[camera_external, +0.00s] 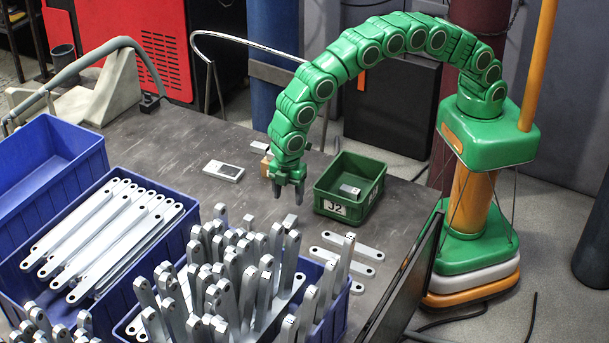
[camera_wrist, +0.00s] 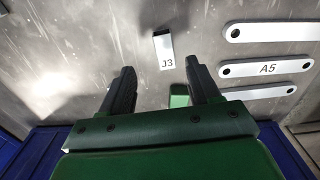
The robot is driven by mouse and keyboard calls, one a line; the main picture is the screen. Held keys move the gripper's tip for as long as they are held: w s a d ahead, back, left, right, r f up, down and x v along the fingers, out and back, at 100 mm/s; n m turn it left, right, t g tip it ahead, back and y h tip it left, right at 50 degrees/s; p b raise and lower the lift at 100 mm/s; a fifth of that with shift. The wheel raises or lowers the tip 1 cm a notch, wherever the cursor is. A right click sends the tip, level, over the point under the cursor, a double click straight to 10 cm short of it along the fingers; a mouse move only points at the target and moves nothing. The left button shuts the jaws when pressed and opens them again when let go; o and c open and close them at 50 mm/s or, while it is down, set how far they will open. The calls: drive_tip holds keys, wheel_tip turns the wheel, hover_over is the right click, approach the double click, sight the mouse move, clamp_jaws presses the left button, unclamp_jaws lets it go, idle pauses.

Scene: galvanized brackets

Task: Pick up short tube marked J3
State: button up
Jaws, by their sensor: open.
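The short tube marked J3 (camera_wrist: 163,50) lies on the grey table in the wrist view, pale metal with dark lettering at its near end. My gripper (camera_wrist: 158,78) is open, with two dark fingers apart and nothing between them. The tube shows beyond the fingertips, roughly in line with the gap. In the external view my gripper (camera_external: 286,192) points down above the table, beside the green bin marked J2 (camera_external: 335,208). I cannot tell which piece in the external view is the J3 tube.
Flat bars lie at right in the wrist view, one marked A5 (camera_wrist: 267,68). Blue crates (camera_external: 55,165) and many upright brackets (camera_external: 235,265) fill the front left of the external view. A small pale device (camera_external: 223,170) lies on the table. A dark panel (camera_external: 405,285) stands at right.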

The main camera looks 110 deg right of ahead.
sight(289, 220)
drive_tip(key=shift+w+a+f, duration=0.15)
drive_tip(key=shift+a+f, duration=0.05)
drive_tip(key=shift+f, duration=0.3)
drive_tip(key=shift+w+a+f, duration=0.1)
drive_tip(key=shift+a+f, duration=0.05)
drive_tip(key=shift+f, duration=0.3)
drive_tip(key=shift+s+a+f, duration=0.1)
drive_tip(key=shift+a+f, duration=0.05)
drive_tip(key=shift+f, duration=1.7)
drive_tip(key=shift+a+f, duration=0.15)
drive_tip(key=shift+f, duration=1.65)
clamp_jaws()
